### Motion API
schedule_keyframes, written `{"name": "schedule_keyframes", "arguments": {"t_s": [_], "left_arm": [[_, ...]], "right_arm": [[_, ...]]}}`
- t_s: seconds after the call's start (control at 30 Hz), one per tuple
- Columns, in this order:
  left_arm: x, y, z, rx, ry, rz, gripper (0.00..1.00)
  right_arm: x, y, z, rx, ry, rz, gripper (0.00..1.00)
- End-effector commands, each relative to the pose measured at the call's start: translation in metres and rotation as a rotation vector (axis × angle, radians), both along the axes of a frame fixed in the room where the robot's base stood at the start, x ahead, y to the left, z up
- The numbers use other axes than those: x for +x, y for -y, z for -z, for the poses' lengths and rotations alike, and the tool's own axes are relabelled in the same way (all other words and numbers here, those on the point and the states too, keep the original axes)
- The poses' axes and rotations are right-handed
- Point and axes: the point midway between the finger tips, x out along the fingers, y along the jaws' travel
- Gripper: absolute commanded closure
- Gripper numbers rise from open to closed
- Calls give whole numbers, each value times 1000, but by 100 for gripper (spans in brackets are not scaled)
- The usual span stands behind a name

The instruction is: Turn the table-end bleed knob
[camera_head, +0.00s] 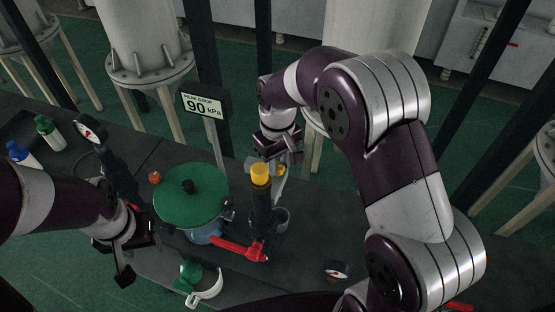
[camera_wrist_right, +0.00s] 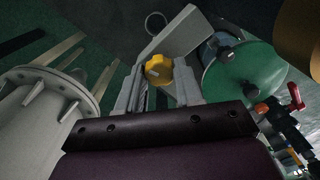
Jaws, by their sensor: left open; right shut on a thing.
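The yellow bleed knob (camera_wrist_right: 158,70) sits on a light grey bracket (camera_wrist_right: 188,35) and shows between my right gripper's fingers in the right wrist view. In the head view only a small part of the knob (camera_head: 281,171) shows beside the black column. My right gripper (camera_head: 284,160) reaches down to it from behind the column and is shut on it; it also shows in the right wrist view (camera_wrist_right: 160,82). My left gripper (camera_head: 132,254) is open and empty at the lower left, in front of the green-lidded vessel.
The green-lidded vessel (camera_head: 190,198) stands mid-table, with a red lever (camera_head: 238,249) before it. A black column with a yellow cap (camera_head: 260,174) stands close by my right gripper. A "90 kPa" sign (camera_head: 206,105) stands behind. A gauge (camera_head: 90,128) and bottles (camera_head: 48,132) are at left.

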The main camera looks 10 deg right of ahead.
Motion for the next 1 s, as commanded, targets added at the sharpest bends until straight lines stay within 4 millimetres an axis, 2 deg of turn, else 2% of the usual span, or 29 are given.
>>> {"name": "schedule_keyframes", "arguments": {"t_s": [0.03, 0.2, 0.5, 0.53, 0.6, 0.87, 1.0], "left_arm": [[0, 0, -7, 0, 0, 0, 50], [0, 0, -12, 0, 0, 0, 50], [0, 0, -12, 0, 0, 0, 50], [0, 0, -12, 0, 0, 0, 50], [0, 0, -12, 0, 0, 0, 50], [0, 0, -11, 0, 0, 0, 50], [0, 0, -8, 0, 0, 0, 50]], "right_arm": [[0, 0, -4, 0, 0, 63, 95], [0, 0, -2, 0, 0, 272, 95], [1, 0, -1, 1, 2, 310, 95], [1, 0, -1, 1, 2, 310, 62], [1, 0, -1, 1, 2, 309, 39], [0, 0, -1, 0, 1, 308, 39], [1, 0, -12, 2, 5, 307, 39]]}}
